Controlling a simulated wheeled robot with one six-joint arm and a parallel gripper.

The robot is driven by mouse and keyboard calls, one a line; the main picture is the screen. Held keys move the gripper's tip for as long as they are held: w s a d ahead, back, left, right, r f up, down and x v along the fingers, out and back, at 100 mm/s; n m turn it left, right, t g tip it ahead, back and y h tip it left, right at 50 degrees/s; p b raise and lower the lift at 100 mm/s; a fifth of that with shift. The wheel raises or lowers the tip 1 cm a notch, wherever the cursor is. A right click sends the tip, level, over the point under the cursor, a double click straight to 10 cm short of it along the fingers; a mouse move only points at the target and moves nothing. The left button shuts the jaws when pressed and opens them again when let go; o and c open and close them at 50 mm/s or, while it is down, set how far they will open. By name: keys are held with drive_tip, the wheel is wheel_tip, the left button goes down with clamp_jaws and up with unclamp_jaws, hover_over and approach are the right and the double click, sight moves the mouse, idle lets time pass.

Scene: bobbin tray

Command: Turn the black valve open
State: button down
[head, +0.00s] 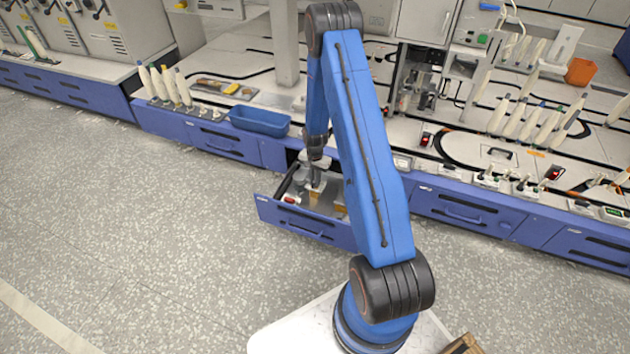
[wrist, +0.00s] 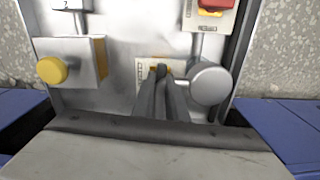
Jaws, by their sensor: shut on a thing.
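My gripper (wrist: 162,88) shows in the wrist view with its two dark fingers close together, shut on the small black valve (wrist: 161,70). The fingers hide most of the valve, so how far it is turned cannot be told. A pale plate with yellow marking (wrist: 142,72) shows behind the fingertips. In the head view my gripper (head: 316,181) reaches down into the open blue drawer (head: 300,222), and the valve cannot be made out there.
In the wrist view, a round grey knob (wrist: 210,85) stands close right of the fingers. A yellow knob (wrist: 51,70) on a metal box is at left, and a red part (wrist: 215,4) at top right. A blue bin (head: 259,121) sits on the bench; the floor in front is clear.

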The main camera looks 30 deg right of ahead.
drive_tip(key=shift+n, duration=0.5)
drive_tip(key=c, duration=1.8)
unclamp_jaws()
drive_tip(key=shift+o, duration=0.2)
drive_tip(key=shift+r, duration=0.1)
wheel_tip(320, 180, up, 17)
drive_tip(key=shift+r, duration=0.15)
